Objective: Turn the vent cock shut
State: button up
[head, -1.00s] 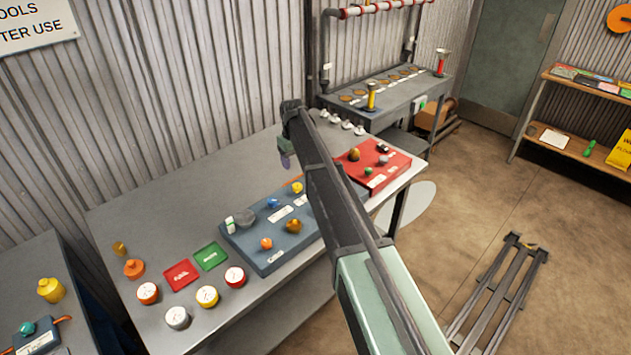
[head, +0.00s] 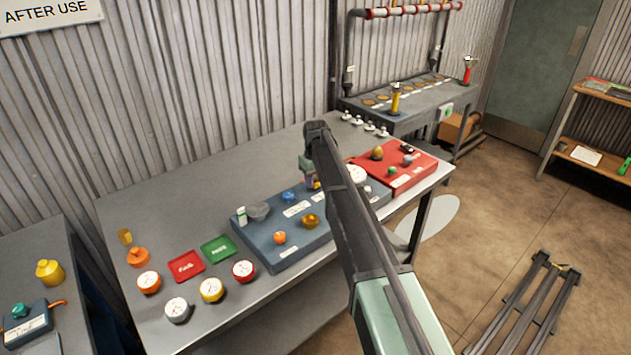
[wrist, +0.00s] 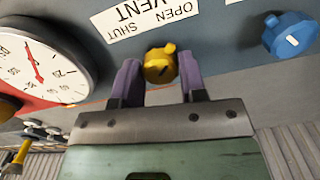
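The vent cock is a small yellow knob with a raised tab, seen close up in the wrist view (wrist: 158,66). A white label (wrist: 145,14) reading VENT, OPEN and SHUT lies beside it, upside down in that view. My gripper (wrist: 159,72) is open, with one purple finger on each side of the knob. I cannot tell whether either finger touches it. In the head view my gripper (head: 308,172) is over the blue-grey panel (head: 262,236), and my arm hides part of the panel. Only a sliver of the yellow knob (head: 316,185) shows there.
A blue knob (wrist: 289,36) and a large white gauge (wrist: 38,62) flank the vent cock. An orange knob (head: 279,238) and a brass knob (head: 311,221) sit on the panel's front part. A red panel (head: 405,170) stands to the right. Loose gauges (head: 211,289) stand front left.

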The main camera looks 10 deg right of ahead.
jog(key=c, duration=0.4)
jog(key=shift+c, duration=0.2)
jog(key=shift+n, duration=0.4)
jog(key=n, duration=0.2)
jog(key=shift+n, duration=0.4)
jog(key=n, duration=0.4)
jog(key=shift+n, duration=0.3)
jog(key=n, duration=0.4)
jog(key=shift+n, duration=0.3)
jog(key=n, duration=0.5)
